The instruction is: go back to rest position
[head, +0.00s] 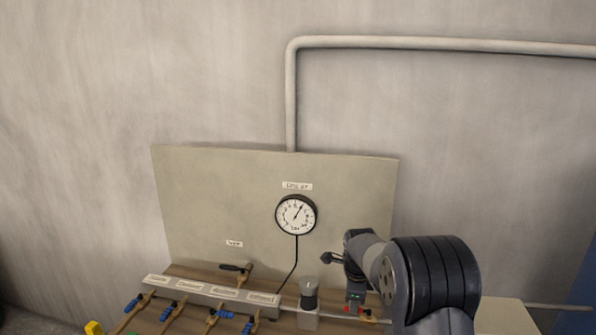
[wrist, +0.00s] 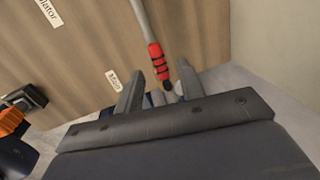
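My gripper shows in the wrist view (wrist: 160,68) with its two grey fingers spread apart. The gap between them is wider than the grey tube (wrist: 141,18) with a red-banded end (wrist: 157,57) seen beyond, and I see nothing gripped. In the head view my arm reaches in from the lower right, bent over the right end of the bench; the fingers cannot be made out clearly there.
A panel (head: 205,195) with a round dial gauge (head: 296,214) stands behind the wooden bench. A pipe (head: 430,43) runs along the wall.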

